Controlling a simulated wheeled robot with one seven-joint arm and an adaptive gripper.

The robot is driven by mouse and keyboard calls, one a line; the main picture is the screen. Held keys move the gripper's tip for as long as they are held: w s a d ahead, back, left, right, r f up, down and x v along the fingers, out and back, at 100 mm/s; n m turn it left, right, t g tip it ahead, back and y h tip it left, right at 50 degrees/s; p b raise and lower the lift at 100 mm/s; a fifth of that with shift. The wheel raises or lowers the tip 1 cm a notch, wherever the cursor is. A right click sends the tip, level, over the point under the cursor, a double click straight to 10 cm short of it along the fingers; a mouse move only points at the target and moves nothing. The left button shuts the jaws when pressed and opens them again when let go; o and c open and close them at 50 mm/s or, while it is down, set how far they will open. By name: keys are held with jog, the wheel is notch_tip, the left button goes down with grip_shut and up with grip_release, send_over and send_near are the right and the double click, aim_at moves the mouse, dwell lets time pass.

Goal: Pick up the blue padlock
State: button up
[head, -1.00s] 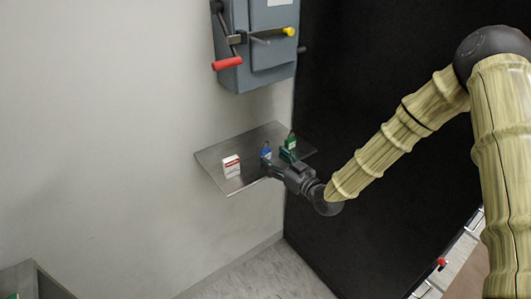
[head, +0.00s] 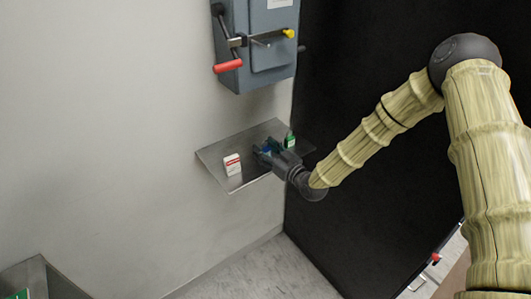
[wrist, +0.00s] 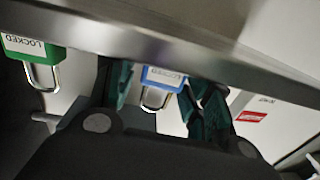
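The blue padlock (wrist: 163,77), with a white "LOCKED" label and a metal shackle, shows in the wrist view between my gripper's two dark green fingers (wrist: 160,108). The fingers are apart, with a gap visible on the left side of the padlock; whether the right finger touches it I cannot tell. In the head view my gripper (head: 268,153) reaches over the metal shelf (head: 222,156) from the right and hides most of the blue padlock.
A green padlock (head: 290,141) stands on the shelf to the right, close to my gripper; it also shows in the wrist view (wrist: 32,52). A grey switch box (head: 258,60) with a red-handled lever hangs on the wall above.

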jog(key=c, duration=0.7)
jog(key=shift+r, duration=0.15)
jog(key=shift+r+b, duration=1.05)
jog(key=shift+r, duration=0.1)
jog(key=s+b, duration=0.2)
jog(key=s, duration=0.3)
jog(key=s+d+r+b, duration=0.1)
jog(key=s+b, duration=0.1)
jog(key=s, duration=0.3)
jog(key=s+r+b, duration=0.1)
jog(key=s+b, duration=0.1)
jog(key=s, duration=0.4)
jog(key=shift+d+r, duration=0.2)
jog(key=shift+d, duration=0.05)
